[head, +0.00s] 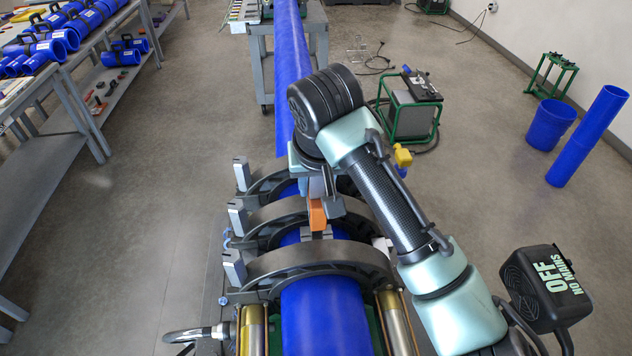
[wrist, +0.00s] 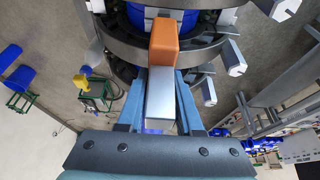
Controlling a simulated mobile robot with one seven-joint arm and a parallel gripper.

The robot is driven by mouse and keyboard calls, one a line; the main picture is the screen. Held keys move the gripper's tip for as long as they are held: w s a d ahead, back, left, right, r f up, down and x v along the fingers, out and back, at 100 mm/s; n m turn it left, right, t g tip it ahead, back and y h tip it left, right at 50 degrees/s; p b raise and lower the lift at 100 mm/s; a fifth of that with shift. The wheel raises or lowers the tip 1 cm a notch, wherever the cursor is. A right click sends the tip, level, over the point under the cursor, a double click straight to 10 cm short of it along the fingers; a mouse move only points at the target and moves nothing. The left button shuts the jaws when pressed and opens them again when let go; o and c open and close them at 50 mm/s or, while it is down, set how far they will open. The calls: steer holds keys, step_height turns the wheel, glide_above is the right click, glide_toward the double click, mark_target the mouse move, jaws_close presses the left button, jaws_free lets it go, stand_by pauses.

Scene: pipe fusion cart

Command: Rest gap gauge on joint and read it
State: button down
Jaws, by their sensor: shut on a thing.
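The gap gauge, an orange block (head: 317,214) with a silver bar, hangs over the pipe clamps. In the wrist view its orange part (wrist: 163,45) and silver part (wrist: 160,100) show between the blue fingers. My gripper (head: 318,188) is shut on it; in the wrist view the fingers (wrist: 162,80) flank the silver part. The blue pipe (head: 322,315) runs through dark ring clamps (head: 305,262). The gauge's lower end is close above the pipe between clamps; I cannot tell whether it touches. The joint line itself is hidden by the gauge and clamps.
Grey upright clamp blocks (head: 234,265) stand left of the rings. A black box marked OFF NO MAINS (head: 548,288) is at the lower right. A long blue pipe (head: 292,75) extends behind to a grey cart. A shelf with blue fittings (head: 122,56) is on the left. The floor between is clear.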

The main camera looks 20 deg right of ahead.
steer(key=shift+f, duration=0.45)
stand_by(0.3)
steer(key=shift+s+f, duration=0.15)
steer(key=shift+f, duration=0.1)
stand_by(2.8)
steer(key=shift+r, duration=0.15)
step_height(320, 180, up, 7)
steer(key=p, duration=0.6)
steer(key=shift+r+p, duration=0.1)
steer(key=shift+p, duration=0.2)
stand_by(1.4)
